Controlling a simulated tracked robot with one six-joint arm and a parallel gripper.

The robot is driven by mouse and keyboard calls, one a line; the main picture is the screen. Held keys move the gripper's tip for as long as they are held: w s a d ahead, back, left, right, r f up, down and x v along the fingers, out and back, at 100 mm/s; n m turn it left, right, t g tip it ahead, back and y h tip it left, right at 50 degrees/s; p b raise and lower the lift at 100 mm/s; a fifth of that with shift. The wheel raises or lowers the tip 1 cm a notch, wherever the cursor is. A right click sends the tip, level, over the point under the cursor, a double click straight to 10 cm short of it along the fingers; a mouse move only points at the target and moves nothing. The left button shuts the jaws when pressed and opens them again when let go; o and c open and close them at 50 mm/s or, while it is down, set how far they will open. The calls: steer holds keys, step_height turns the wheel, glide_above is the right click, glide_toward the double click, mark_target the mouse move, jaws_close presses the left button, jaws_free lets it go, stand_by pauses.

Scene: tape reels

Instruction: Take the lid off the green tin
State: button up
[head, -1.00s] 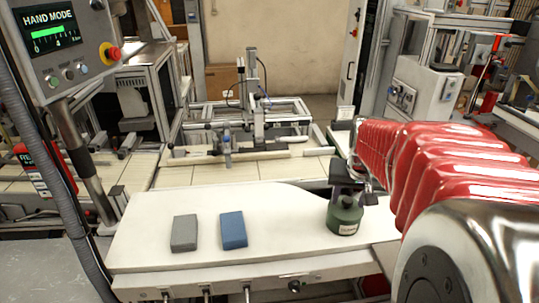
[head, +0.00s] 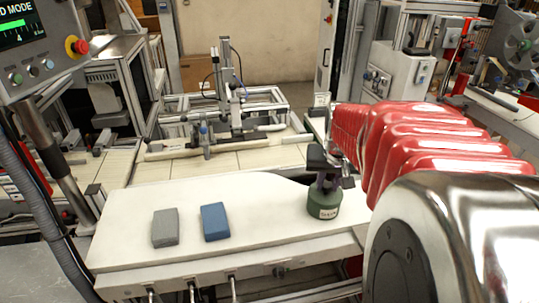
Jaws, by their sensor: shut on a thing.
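The green tin (head: 323,206) stands upright on the right part of the white table, with a pale label on its front. My gripper (head: 322,180) is right above it, pointing down, shut on the top of the tin where the lid is. The dark jaws hide most of the lid. I cannot make out a gap between lid and tin.
A grey block (head: 165,228) and a blue block (head: 215,222) lie on the left half of the white table (head: 260,230). The table between the blue block and the tin is clear. A control panel (head: 42,45) stands at the upper left, and a metal frame rig (head: 225,115) is behind the table.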

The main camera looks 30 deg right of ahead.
mark_target(328, 187)
jaws_close()
steer(key=shift+r, duration=0.1)
step_height(328, 187, up, 10)
stand_by(0.5)
stand_by(0.6)
